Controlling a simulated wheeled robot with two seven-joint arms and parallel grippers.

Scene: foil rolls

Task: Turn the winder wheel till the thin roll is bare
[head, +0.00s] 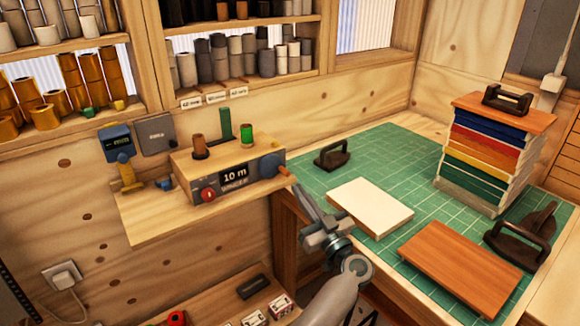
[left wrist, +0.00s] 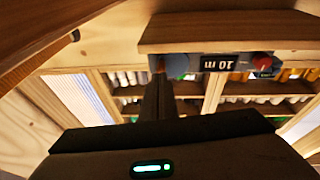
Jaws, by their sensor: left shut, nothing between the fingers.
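The winder (head: 232,178) is a grey-fronted wooden box on a wall shelf, with a display reading 10 m and a red knob (head: 208,195). Its blue wheel (head: 272,165) is at the right end, with a wooden handle (head: 285,171) sticking out. A brown roll (head: 199,147) stands at the left on top and a green roll (head: 246,135) at the right; I cannot tell how much foil is on either. My left gripper (head: 303,193) is shut and empty, just below and right of the handle. The wrist view, upside down, shows its fingers (left wrist: 158,97) beside the wheel (left wrist: 176,66).
A green cutting mat (head: 320,190) on the right table holds a white board (head: 369,206), a brown board (head: 460,265), a stack of coloured boards (head: 485,155) and dark-handled tools (head: 332,155). A blue device (head: 115,140) is left of the winder. Shelves of rolls line the wall.

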